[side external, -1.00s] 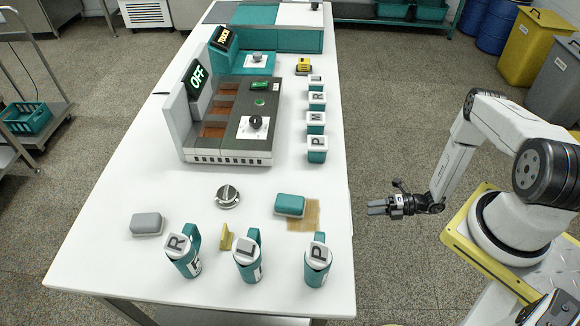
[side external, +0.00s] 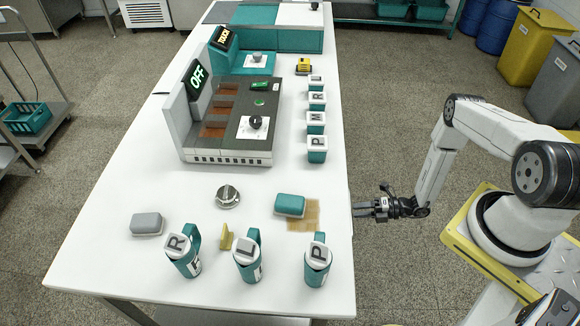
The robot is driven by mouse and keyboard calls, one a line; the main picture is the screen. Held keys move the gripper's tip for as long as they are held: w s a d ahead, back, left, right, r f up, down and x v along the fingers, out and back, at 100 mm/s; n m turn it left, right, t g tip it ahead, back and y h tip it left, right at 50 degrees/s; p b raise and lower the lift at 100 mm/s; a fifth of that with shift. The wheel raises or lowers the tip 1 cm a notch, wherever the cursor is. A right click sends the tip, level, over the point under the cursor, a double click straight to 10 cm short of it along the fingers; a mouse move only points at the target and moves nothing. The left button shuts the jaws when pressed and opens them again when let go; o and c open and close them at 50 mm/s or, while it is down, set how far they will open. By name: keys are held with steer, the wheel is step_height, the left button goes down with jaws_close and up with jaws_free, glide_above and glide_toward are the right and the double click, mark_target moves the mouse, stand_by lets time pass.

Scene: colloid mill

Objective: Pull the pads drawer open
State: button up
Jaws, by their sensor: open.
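My gripper (side external: 357,209) is open and empty, its fingers pointing left at the right edge of the white table (side external: 110,262). The fingertips appear very close to that edge; I cannot tell whether they touch anything. I cannot make out the pads drawer or its handle clearly in this view. The table's right side face is mostly hidden from this angle.
A teal pad (side external: 290,204) sits partly on a brown mat (side external: 304,222) near the right edge. A grey pad (side external: 147,223), several lettered teal mugs (side external: 317,262), a metal knob (side external: 228,196) and a grey machine (side external: 230,150) stand on the table.

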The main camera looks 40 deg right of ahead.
steer(key=shift+x, duration=1.75)
jaws_close()
